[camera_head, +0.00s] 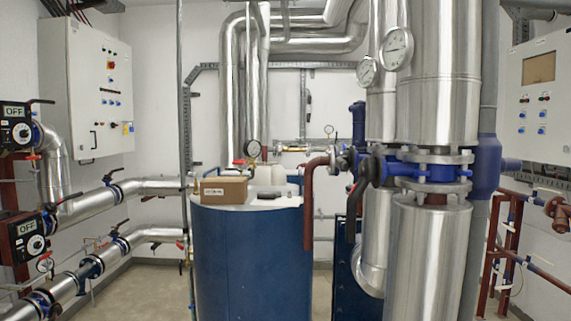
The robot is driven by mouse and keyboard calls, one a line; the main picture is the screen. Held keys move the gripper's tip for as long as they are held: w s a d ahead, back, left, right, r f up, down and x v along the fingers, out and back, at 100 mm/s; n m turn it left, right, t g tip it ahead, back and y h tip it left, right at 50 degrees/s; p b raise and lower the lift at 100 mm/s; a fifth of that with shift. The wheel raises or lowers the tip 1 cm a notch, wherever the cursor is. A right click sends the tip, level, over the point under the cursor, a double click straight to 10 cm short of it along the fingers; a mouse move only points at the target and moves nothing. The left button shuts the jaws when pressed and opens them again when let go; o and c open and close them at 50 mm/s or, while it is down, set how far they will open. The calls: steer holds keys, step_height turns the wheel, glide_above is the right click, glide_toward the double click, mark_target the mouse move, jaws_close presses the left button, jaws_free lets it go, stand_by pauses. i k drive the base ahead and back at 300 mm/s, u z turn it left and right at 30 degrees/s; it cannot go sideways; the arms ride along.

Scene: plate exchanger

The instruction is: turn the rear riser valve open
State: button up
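Two black boxes with dials and signs reading OFF stand at the left: an upper one (16,126) and a lower one (30,236). A black lever (41,101) shows above a blue fitting beside the upper box, next to a silver pipe that bends downward. Another black lever (70,197) rises beside the lower box. Further back on the left pipes are blue valves with black levers, one upper (113,178) and one lower (120,232). No label says which is the rear riser valve. My gripper is not in view.
A blue tank (250,258) with a cardboard box (223,189) on top stands in the middle. Thick silver pipes (430,250) with a blue flanged valve (425,172) stand right of it. A control cabinet (88,88) hangs at left. Some floor (150,285) is clear left of the tank.

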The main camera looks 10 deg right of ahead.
mark_target(344, 162)
steer(key=u, duration=0.25)
steer(key=i, duration=1.25)
steer(key=z, duration=0.25)
